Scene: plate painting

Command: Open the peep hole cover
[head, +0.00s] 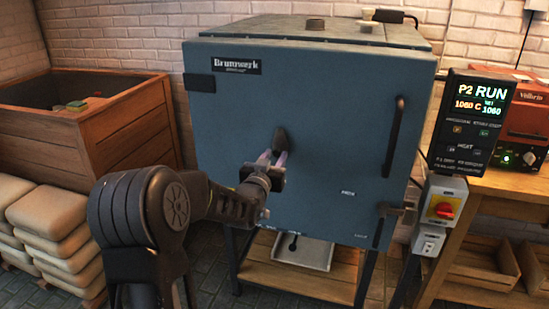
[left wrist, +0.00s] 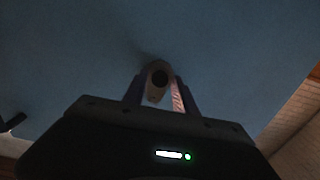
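The peep hole cover (head: 279,139) is a small dark, pointed piece on the blue-grey kiln door (head: 330,110), near the middle of the door. My left gripper (head: 273,155) is right at it, with its two pale fingers apart just below and in front of the cover. In the left wrist view, a small rounded piece with a dark round centre (left wrist: 159,76) sits between the fingertips of my left gripper (left wrist: 160,88). I cannot tell whether the fingers touch it. The opening behind the cover is not seen. My right gripper is not in view.
A long door handle (head: 394,137) and a lower latch (head: 382,222) are on the door's right side. A controller display (head: 470,120) reads RUN and 1060. A wooden crate (head: 85,130) and stacked sacks (head: 50,225) stand at left. A metal tray (head: 303,252) sits below the kiln.

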